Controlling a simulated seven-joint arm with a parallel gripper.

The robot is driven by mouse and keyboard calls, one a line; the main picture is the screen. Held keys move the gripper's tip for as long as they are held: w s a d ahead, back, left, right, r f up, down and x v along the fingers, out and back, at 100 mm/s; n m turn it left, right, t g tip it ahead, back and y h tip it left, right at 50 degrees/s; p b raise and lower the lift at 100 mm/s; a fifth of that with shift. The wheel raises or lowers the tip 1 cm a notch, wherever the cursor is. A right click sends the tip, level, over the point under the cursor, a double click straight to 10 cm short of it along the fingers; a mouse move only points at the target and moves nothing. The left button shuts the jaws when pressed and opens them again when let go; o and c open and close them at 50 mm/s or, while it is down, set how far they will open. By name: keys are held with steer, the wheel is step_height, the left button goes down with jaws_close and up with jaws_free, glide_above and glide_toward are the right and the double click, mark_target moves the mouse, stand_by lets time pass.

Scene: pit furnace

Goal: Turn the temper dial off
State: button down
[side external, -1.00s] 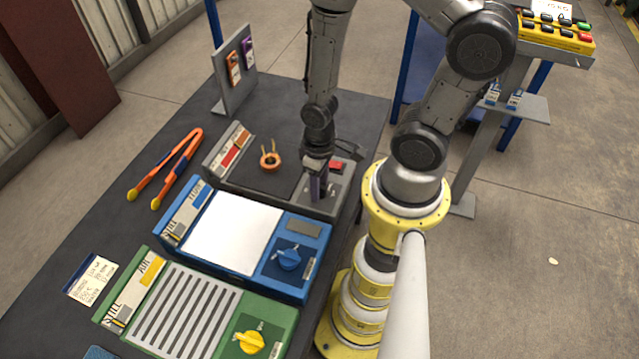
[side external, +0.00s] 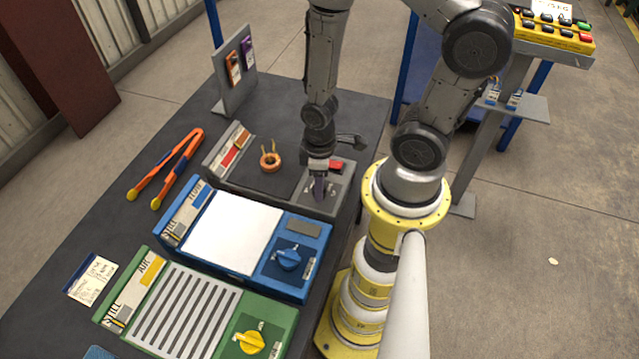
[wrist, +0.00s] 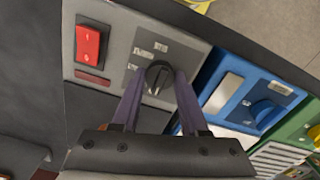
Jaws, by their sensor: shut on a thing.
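The round dark dial (wrist: 157,78) sits on the grey panel of a unit at the far end of the bench. Small printed labels lie beside it in the wrist view, too blurred to read. My gripper (side external: 320,194) points down at this dial, and in the wrist view its two purple-grey fingers (wrist: 159,74) are closed on the dial from both sides. The dial's pale ridge shows between the fingertips. In the side view the fingers hide most of the dial.
A red rocker switch (wrist: 89,44) is on the same panel. A blue unit with a blue dial (side external: 289,259) and a green unit with a yellow dial (side external: 249,341) stand nearer.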

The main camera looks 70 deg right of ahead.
steer(key=shift+c, duration=2.2)
jaws_free()
steer(key=shift+r, duration=0.1)
step_height(320, 180, up, 14)
steer(key=shift+f, duration=0.2)
steer(key=shift+w, duration=0.1)
step_height(320, 180, up, 17)
steer(key=s+a+m+t, duration=0.2)
steer(key=m+t, duration=0.1)
steer(key=t, duration=0.2)
steer(key=shift+s+t, duration=0.2)
steer(key=shift+t, duration=0.1)
